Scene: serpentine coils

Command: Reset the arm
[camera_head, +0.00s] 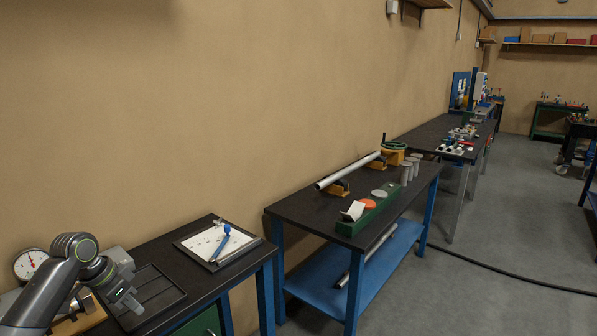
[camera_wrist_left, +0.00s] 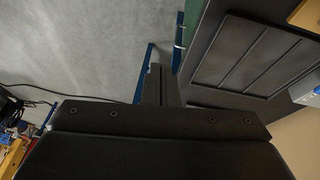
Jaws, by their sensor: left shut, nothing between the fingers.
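My left arm comes in at the lower left of the head view. Its gripper (camera_head: 133,304) is shut and empty, above the dark tray (camera_head: 165,291) on the near bench (camera_head: 190,250). In the left wrist view the dark gripper body fills the bottom, and the shut fingers (camera_wrist_left: 160,84) point out over the grey floor beside the bench edge. The same divided tray shows in the left wrist view (camera_wrist_left: 250,55) to the right of the fingers, with nothing seen in it. My right gripper is in neither view.
A dial gauge (camera_head: 30,263) stands at the left, partly behind my arm. A clipboard (camera_head: 218,242) with a blue tool lies on the near bench. A blue-legged table (camera_head: 310,207) holds a metal pipe (camera_head: 347,171) and a green block (camera_head: 352,228). Grey floor (camera_head: 480,290) is open at right, crossed by a cable.

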